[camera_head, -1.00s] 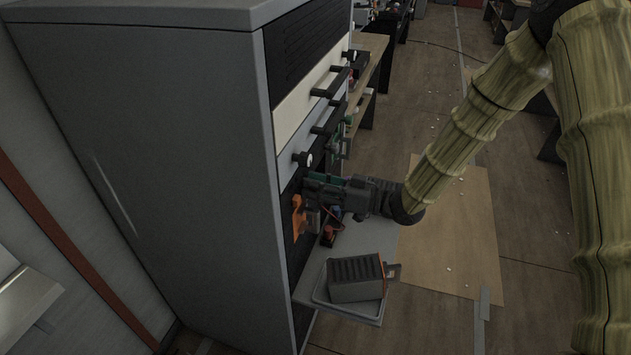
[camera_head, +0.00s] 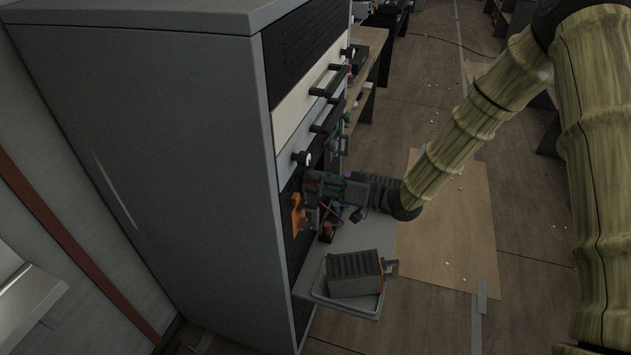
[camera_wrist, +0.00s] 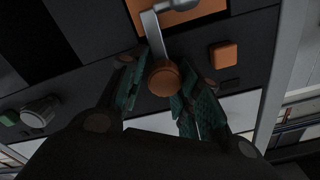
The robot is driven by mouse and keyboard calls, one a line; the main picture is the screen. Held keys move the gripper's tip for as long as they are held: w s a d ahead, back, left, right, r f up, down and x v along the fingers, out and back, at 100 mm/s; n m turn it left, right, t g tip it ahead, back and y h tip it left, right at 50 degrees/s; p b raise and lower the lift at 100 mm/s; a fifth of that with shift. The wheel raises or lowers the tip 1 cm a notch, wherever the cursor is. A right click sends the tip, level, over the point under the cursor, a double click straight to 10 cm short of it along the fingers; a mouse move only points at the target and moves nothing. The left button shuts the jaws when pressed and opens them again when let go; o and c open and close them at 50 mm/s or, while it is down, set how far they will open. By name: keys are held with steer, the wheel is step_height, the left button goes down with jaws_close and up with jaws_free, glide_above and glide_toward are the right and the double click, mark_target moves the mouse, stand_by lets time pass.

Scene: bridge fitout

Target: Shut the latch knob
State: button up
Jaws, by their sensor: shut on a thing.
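The latch knob (camera_wrist: 165,80) is a round orange-brown knob at the end of a grey metal lever (camera_wrist: 156,35), on a dark panel with an orange plate. In the wrist view my gripper (camera_wrist: 163,95) has its green-padded fingers on both sides of the knob, shut on it. In the head view my gripper (camera_head: 311,198) is at the front of the tall grey cabinet (camera_head: 160,130), beside an orange part (camera_head: 297,214). The knob itself is hidden there.
A square orange button (camera_wrist: 223,55) and a grey dial (camera_wrist: 39,111) are on the panel. Drawers with dark handles (camera_head: 328,82) are above my gripper. Below it, a tray (camera_head: 318,292) holding a dark ribbed box (camera_head: 354,273) juts out.

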steer(key=shift+s+a+f, duration=0.1)
steer(key=shift+s+f, duration=0.35)
steer(key=o, duration=0.9)
steer(key=shift+r, duration=0.15)
steer(key=shift+w, duration=0.1)
steer(key=v, duration=1.2)
